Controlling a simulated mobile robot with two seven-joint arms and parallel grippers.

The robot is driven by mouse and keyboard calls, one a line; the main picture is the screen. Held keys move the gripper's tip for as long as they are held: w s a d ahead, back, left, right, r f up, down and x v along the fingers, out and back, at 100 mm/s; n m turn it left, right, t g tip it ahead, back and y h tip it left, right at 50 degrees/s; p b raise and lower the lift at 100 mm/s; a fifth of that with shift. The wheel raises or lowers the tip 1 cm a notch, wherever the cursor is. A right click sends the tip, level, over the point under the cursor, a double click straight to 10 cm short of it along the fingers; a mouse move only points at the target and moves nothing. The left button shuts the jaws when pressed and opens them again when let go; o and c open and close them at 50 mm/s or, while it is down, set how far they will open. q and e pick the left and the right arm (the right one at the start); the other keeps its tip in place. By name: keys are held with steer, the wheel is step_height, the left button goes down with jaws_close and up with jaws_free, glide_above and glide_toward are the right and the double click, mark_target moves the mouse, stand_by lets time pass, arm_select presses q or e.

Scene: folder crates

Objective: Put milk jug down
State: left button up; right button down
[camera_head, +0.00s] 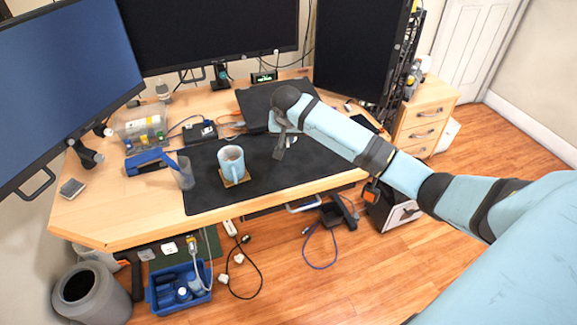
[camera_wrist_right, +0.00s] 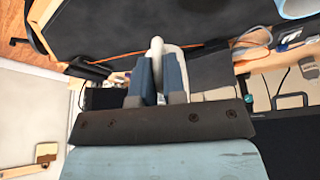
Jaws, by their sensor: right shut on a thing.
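My right gripper (camera_head: 281,143) is over the far part of the black desk mat, right of the blue mug. In the wrist view its two blue-grey fingers (camera_wrist_right: 159,80) are shut on a small white rounded thing, which I take to be the milk jug (camera_wrist_right: 157,47). Only a bit of white jug (camera_head: 293,138) shows beside the gripper in the head view; the arm hides most of it. I cannot tell whether the jug touches the mat. My left gripper is not in view.
The blue mug (camera_head: 232,160) stands on a brown coaster (camera_head: 235,182) on the black mat (camera_head: 290,175). Monitors line the back. The mat's front right is clear.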

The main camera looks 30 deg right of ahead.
step_height(320, 180, down, 12)
steer(key=shift+r+b, duration=0.1)
steer(key=shift+b, duration=0.45)
steer(key=c, duration=1.2)
jaws_free()
